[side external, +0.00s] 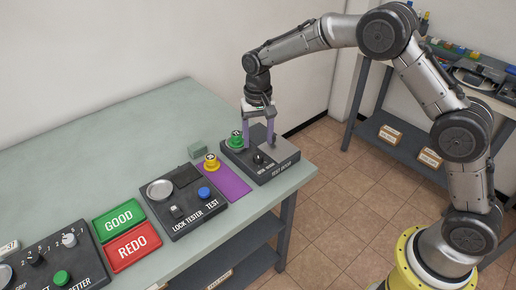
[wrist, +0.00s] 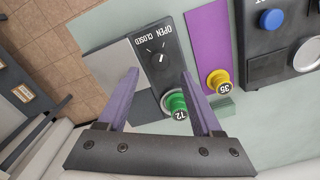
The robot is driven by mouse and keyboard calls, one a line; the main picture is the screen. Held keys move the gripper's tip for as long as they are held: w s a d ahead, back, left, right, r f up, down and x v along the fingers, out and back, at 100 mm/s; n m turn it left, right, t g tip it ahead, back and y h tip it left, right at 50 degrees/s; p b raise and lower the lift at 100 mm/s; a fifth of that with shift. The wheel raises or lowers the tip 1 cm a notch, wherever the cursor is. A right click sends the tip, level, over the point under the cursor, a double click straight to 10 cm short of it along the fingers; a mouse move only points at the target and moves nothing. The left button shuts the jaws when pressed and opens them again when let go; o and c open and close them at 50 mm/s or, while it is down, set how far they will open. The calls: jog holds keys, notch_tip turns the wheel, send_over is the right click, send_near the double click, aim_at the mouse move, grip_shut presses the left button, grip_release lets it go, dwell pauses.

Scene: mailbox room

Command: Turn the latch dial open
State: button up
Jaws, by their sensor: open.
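The latch dial is a small black knob with a white mark (wrist: 160,59) on the dark box labelled TEST DOOR (side external: 272,174). It also shows in the side view (side external: 258,158). The words OPEN and CLOSED are printed beside it, upside down in the wrist view; I cannot tell surely which one the mark points to. My gripper (side external: 258,144) is open, with purple fingers pointing down over the box. In the wrist view the fingertips (wrist: 160,73) are spread to either side of the dial, apart from it. Nothing is between them.
A green knob numbered 72 (wrist: 177,104) stands on the box, close to one finger. A yellow knob numbered 35 (wrist: 218,82) stands by a purple strip (side external: 228,182). The lock tester (side external: 182,214) and GOOD (side external: 119,217) and REDO (side external: 132,247) pads lie left.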

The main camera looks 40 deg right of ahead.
notch_tip(320, 180, up, 8)
jog(key=shift+r, duration=0.15)
dwell(0.3)
notch_tip(320, 180, up, 9)
jog(key=t, duration=0.2)
send_over(258, 155)
jog(key=s+d, duration=0.2)
jog(key=s+d+r+t, duration=0.25)
jog(key=s+r, duration=0.55)
jog(key=s, duration=0.5)
jog(key=s+d+f+n+t, duration=0.1)
jog(key=s+d+f+n, duration=0.1)
jog(key=s, duration=1.2)
jog(key=s+f+n, duration=0.3)
jog(key=s+f, duration=0.2)
jog(key=f, duration=0.2)
jog(key=shift+d+f, duration=0.2)
jog(key=shift+f, duration=0.05)
jog(key=shift+s, duration=0.1)
